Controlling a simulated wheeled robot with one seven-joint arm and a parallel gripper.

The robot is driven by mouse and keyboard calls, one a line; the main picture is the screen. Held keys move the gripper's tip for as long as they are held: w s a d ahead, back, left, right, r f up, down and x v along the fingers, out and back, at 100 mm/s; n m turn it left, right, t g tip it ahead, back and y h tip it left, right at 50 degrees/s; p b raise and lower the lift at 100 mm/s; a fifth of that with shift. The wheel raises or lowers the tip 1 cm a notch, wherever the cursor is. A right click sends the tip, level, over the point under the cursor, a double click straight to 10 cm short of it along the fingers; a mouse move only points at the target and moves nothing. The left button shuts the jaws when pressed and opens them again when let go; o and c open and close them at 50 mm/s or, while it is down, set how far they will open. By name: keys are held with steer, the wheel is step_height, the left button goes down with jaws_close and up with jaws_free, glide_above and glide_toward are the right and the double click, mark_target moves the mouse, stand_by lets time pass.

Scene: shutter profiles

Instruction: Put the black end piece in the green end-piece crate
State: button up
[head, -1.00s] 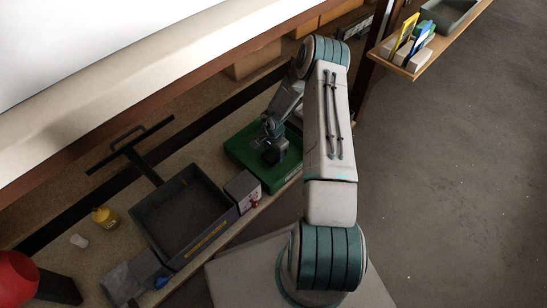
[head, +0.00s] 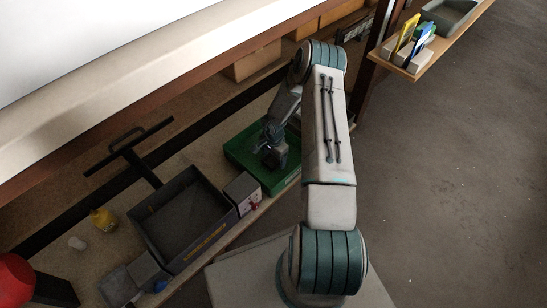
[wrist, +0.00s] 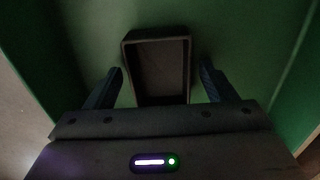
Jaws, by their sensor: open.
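The black end piece (wrist: 158,62) shows in the wrist view as a dark, shallow box with a raised rim, inside the green end-piece crate (wrist: 85,30). It lies between the fingers of my gripper (wrist: 162,72), with a gap on each side. My gripper is open, and its dark palm hides the near end of the piece. In the head view my gripper (head: 273,158) is down over the green crate (head: 245,155); I cannot pick out the end piece there.
A dark tray (head: 148,233) and a small grey box with a red knob (head: 243,190) stand left of the crate. A shelf (head: 412,68) with small items is at upper right.

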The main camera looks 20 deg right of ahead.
mark_target(274, 161)
step_height(274, 161, up, 7)
steer(key=p, duration=0.3)
stand_by(0.5)
